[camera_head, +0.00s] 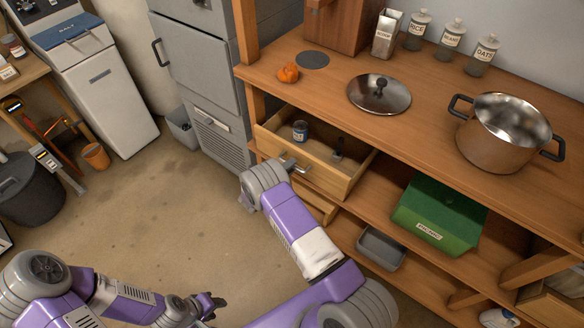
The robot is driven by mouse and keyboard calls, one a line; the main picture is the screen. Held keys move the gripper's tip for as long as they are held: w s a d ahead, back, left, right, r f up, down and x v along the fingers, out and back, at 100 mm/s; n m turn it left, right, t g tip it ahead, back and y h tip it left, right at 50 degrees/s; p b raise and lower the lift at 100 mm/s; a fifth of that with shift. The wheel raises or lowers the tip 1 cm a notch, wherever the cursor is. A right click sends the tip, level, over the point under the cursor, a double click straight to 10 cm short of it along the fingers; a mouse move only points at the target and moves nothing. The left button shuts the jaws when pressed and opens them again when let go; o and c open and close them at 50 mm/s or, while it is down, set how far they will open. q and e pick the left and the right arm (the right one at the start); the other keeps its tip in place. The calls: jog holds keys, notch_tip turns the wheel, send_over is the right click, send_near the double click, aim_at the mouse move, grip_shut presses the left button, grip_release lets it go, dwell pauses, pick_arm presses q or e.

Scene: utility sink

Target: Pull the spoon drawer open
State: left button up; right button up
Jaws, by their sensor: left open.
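The wooden spoon drawer (324,185) under the counter stands pulled out. Inside it are a small dark blue jar (300,130) and a thin dark utensil (339,150), perhaps a spoon. My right gripper (292,165) is at the drawer's front, at its metal handle (303,169). The wrist hides much of that spot, so I cannot tell whether the fingers are closed around the handle. My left gripper (213,304) is open and empty, low over the floor at the bottom of the view, away from the drawer.
The counter above holds a pot (505,135), a lid (379,95), an orange item (288,73) and several jars. A green box (438,213) and grey tray (381,248) sit on shelves below. A grey cabinet (203,75) stands left.

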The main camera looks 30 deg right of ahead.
jog(key=shift+x, duration=0.85)
pick_arm(q)
jog(key=shift+f, duration=0.25)
pick_arm(e)
grip_shut()
jog(key=shift+a, duration=0.1)
